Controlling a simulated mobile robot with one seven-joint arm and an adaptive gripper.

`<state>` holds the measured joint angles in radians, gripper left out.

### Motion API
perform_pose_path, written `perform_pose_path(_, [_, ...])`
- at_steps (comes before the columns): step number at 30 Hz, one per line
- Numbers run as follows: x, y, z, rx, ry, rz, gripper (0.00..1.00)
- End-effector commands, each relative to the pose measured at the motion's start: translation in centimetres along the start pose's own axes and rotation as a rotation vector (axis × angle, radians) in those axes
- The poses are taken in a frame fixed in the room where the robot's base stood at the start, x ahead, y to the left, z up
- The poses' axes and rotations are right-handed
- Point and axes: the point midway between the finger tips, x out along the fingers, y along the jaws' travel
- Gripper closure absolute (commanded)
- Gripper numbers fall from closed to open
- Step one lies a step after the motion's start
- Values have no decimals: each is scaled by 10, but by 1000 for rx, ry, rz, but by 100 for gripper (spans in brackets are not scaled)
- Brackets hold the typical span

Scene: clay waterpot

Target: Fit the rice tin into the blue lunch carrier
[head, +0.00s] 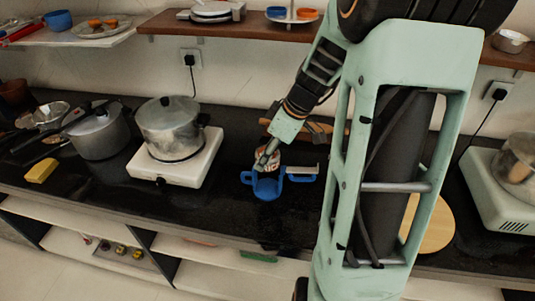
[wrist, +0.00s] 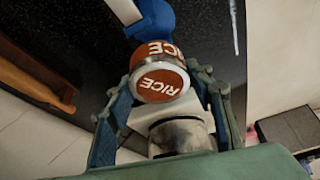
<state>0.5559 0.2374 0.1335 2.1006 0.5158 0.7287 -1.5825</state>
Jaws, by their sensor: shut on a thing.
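The rice tin (wrist: 161,82) has an orange-red top and side marked RICE, with a silver rim. My gripper (wrist: 165,76) is shut on it, one finger on each side. In the head view my gripper (head: 268,162) is right at the blue lunch carrier (head: 267,189), over its back rim. The tin there is mostly hidden behind the fingers. In the wrist view the carrier (wrist: 155,18) shows partly, beyond the tin. I cannot tell whether the tin's lower end is inside the carrier or just above it.
A white hotplate (head: 172,172) with a lidded pot (head: 168,128) stands left of the carrier. A second pot (head: 100,135) and a yellow sponge (head: 41,170) are farther left. A round wooden board (head: 435,225) lies to the right, partly behind my arm. The dark counter in front of the carrier is clear.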

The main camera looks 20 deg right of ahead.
Motion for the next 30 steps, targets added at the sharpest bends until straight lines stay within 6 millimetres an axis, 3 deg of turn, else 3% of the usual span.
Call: perform_pose_path(30, [9,1,3,0,0,2,84])
